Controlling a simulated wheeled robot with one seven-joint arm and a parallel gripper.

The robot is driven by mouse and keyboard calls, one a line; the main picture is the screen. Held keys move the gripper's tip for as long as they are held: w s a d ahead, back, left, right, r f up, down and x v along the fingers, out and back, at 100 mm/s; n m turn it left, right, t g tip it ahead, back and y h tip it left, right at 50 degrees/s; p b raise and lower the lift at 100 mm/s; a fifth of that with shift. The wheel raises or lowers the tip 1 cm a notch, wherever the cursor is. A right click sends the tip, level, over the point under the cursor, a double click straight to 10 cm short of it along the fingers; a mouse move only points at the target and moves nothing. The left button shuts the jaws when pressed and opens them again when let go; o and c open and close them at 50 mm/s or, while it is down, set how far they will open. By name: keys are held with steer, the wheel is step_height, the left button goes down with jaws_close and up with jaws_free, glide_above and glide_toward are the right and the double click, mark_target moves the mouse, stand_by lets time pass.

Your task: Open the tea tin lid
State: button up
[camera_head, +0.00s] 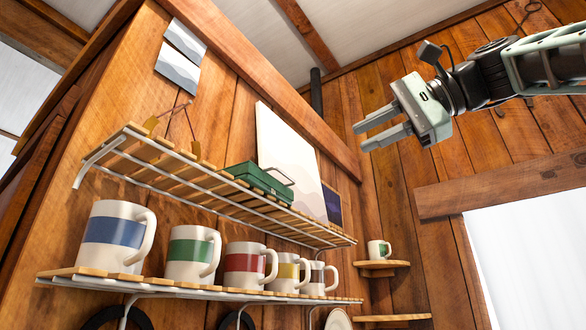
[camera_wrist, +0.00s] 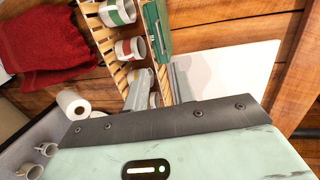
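The green tea tin (camera_head: 258,182) stands on the slatted upper shelf in the head view, with its lid looking shut and a thin grey handle at its right. It also shows at the top of the wrist view (camera_wrist: 157,28). My gripper (camera_head: 360,138) is up and to the right of the tin, well apart from it, with its fingers pointing left toward the shelf. A gap shows between the two fingers in the wrist view (camera_wrist: 158,75), and nothing is held there.
Several striped mugs (camera_head: 190,252) line the lower shelf. A small corner shelf (camera_head: 382,264) bears another mug. The space between my gripper and the tin looks clear.

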steer(key=p+x, duration=0.5)
steer(key=x, duration=1)
steer(key=shift+a+f, duration=0.2)
steer(key=shift+a, duration=0.05)
steer(key=shift+w, duration=0.15)
jaws_close()
